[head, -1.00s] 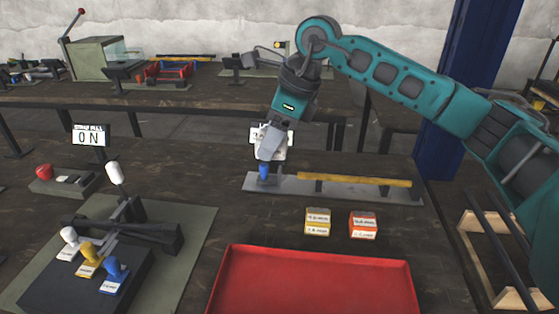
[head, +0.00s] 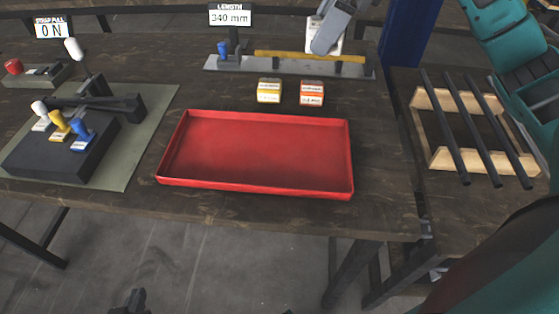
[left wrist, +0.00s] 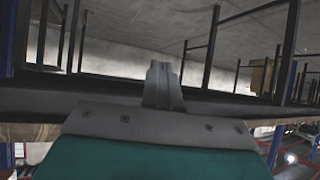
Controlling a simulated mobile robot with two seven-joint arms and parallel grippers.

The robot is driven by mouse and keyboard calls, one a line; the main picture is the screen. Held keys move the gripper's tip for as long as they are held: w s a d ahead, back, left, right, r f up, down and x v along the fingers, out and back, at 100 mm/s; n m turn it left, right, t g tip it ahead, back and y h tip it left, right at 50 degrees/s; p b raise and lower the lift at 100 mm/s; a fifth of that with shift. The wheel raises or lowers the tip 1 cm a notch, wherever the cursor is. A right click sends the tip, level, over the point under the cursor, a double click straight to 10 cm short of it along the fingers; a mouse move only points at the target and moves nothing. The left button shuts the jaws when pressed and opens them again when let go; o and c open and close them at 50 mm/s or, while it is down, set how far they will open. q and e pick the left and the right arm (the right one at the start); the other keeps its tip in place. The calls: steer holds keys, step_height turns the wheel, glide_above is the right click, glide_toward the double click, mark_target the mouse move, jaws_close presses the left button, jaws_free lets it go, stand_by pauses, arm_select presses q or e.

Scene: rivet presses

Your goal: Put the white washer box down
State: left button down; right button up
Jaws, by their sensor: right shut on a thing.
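The white washer box (head: 313,36) shows as a pale block partly hidden by my right gripper (head: 325,46), at the top of the head view. My right gripper is shut on it, over or just behind the yellow bar of the length gauge. I cannot tell whether the box touches anything below. A yellow-and-white box (head: 269,91) and an orange-and-white box (head: 312,94) stand side by side in front of the gauge. My left gripper (head: 130,303) barely shows at the bottom edge; in the left wrist view (left wrist: 163,84) its fingers are together and empty.
An empty red tray (head: 255,152) lies at the bench front. The length gauge (head: 290,66) reads 340 mm. A press with white, yellow and blue handles (head: 65,140) stands at left. A wooden rack with dark bars (head: 470,130) is at right.

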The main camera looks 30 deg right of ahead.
steer(key=shift+s+d+f, duration=0.15)
steer(key=shift+s+d, duration=0.25)
steer(key=shift+s, duration=0.3)
steer(key=b, duration=0.3)
glide_above(312, 140)
steer(key=d, duration=0.1)
steer(key=f, duration=1.4)
steer(key=shift+s+d+f, duration=0.15)
steer(key=shift+s+f, duration=0.2)
steer(key=shift+s, duration=0.05)
step_height(312, 140, down, 5)
steer(key=shift+r, duration=0.2)
steer(key=shift+f, duration=0.25)
arm_select(q)
steer(key=shift+w+d+f, duration=0.15)
steer(key=shift+d+f, duration=0.4)
steer(key=shift+d, duration=0.3)
arm_select(e)
steer(key=shift+f+b, duration=0.15)
steer(key=shift+b, duration=0.2)
steer(key=o, duration=0.8)
arm_select(q)
steer(key=shift+f, duration=0.15)
